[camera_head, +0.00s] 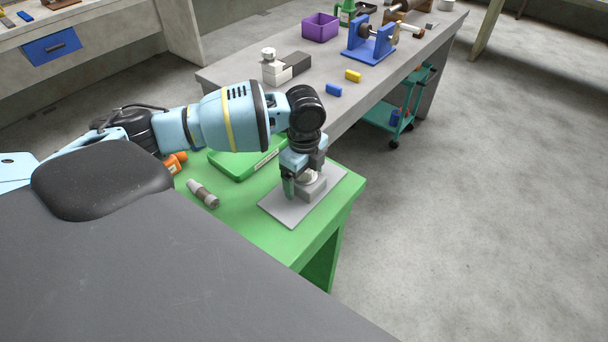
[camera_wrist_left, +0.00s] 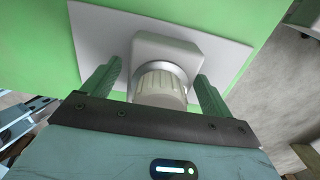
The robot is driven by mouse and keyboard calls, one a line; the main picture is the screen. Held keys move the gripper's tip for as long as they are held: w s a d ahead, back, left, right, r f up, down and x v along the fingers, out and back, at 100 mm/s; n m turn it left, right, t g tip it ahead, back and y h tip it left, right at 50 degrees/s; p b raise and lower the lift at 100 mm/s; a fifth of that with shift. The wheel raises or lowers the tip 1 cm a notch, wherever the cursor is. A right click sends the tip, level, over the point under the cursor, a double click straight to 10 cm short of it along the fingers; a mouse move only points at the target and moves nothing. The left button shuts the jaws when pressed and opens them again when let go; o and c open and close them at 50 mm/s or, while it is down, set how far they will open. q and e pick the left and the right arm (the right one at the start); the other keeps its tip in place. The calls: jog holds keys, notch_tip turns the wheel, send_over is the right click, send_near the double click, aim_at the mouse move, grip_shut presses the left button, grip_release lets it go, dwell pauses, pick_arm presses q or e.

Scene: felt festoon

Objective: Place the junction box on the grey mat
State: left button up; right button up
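The junction box (camera_head: 313,188) is a light grey block with a pale round ribbed neck on top. It appears to sit upright on the grey mat (camera_head: 283,210), on the green table. The left wrist view shows the box (camera_wrist_left: 168,47) from above, with the mat (camera_wrist_left: 97,35) around it. My left gripper (camera_head: 303,178) points down over the box. Its fingers (camera_wrist_left: 159,78) stand on either side of the neck, with small gaps visible, so it looks open. The fingers partly hide the box in the head view. My right gripper is not in view.
A green tray (camera_head: 232,168), an orange bottle (camera_head: 174,162) and a grey-brown cylinder (camera_head: 203,194) lie left of the mat on the green table (camera_head: 240,220). A grey workbench (camera_head: 310,105) with several items stands behind. Open floor lies to the right.

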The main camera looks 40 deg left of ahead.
pick_arm(q)
jog(key=shift+r, duration=0.1)
notch_tip(320, 180, up, 12)
jog(key=shift+r+p, duration=0.1)
jog(key=shift+p, duration=0.35)
dwell(0.8)
